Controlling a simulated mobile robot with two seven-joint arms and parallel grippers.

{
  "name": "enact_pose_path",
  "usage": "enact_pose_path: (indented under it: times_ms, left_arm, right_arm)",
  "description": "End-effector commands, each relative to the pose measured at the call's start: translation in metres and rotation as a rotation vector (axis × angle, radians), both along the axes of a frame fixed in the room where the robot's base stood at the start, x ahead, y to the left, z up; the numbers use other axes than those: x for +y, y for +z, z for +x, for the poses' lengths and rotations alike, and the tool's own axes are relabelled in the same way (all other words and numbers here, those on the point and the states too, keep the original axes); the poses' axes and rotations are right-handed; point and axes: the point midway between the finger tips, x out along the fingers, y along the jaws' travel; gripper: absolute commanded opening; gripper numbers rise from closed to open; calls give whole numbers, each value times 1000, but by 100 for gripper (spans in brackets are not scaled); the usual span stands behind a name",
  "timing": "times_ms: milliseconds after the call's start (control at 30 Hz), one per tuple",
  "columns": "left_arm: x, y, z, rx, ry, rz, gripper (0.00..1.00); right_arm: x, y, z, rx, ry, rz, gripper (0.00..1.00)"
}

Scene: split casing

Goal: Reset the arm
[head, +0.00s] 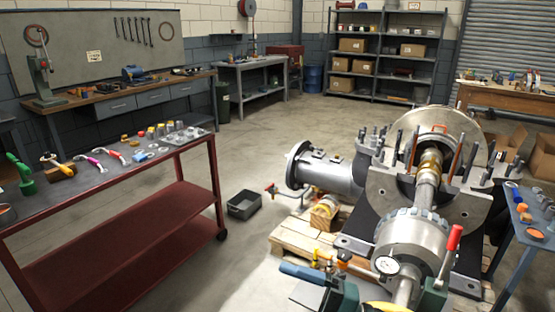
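Neither of my arms nor grippers shows in the head view. The split casing (380,192) stands open on the right, with a shaft (427,192) lying along it and upright studs around its flange. A large round disc (470,130) stands behind the shaft. A coupling (410,235) sits on the near part of the shaft. A dial gauge (386,265) is in front of the coupling, beside a green block with a red handle (453,238).
A red cart (150,160) with tools on its grey top stands at the left. A dark bin (244,205) is on the floor beside a wooden pallet (290,240). A blue side table (535,232) is at the right edge.

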Motion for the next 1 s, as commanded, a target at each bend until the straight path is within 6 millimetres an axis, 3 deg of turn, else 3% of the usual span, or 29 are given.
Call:
enact_pose_path:
  times_ms: [100,167,233,400,500,600,700,1000]
  left_arm:
    - [0,3,-2,13,5,2,76]
    - [0,4,-3,20,8,3,76]
    - [1,5,-4,25,9,6,76]
    - [3,7,-5,34,13,13,76]
    - [5,5,-6,42,15,18,76]
    - [5,3,-7,47,16,21,76]
    - [6,3,-7,46,19,21,76]
    - [6,5,-4,40,19,21,76]
  right_arm:
    - [-24,-9,10,281,-282,231,87]
    - [-43,-27,13,441,-430,311,87]
    - [-67,-58,8,645,-598,376,87]
    - [-110,-144,-43,1118,-912,425,87]
    - [-121,-176,-75,1305,-1004,416,87]
    - [-125,-193,-97,1415,-1050,406,87]
    - [-127,-200,-107,1461,-1066,400,87]
    - [-127,-201,-107,1465,-1068,398,87]
